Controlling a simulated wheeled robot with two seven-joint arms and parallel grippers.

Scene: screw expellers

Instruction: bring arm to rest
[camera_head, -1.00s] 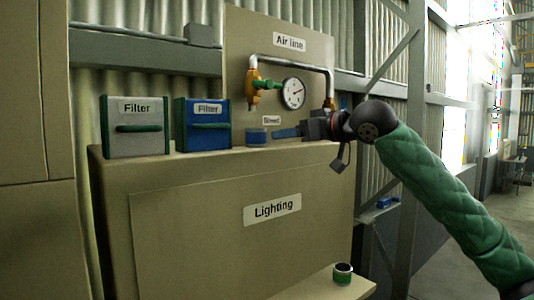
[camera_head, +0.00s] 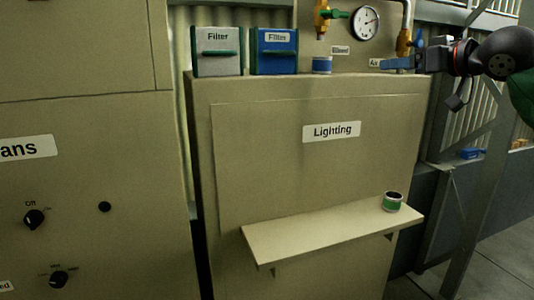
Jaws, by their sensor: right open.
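My green-sleeved right arm comes in from the right edge, mostly cut off. My left gripper is not in view.
The lighting cabinet (camera_head: 275,160) has a shelf (camera_head: 310,234) bearing a green and dark cup (camera_head: 392,202). Grey (camera_head: 218,52) and blue (camera_head: 274,52) filter boxes stand on top. A pressure gauge (camera_head: 366,22) and pipes are behind the gripper. A knobbed panel (camera_head: 90,180) stands left.

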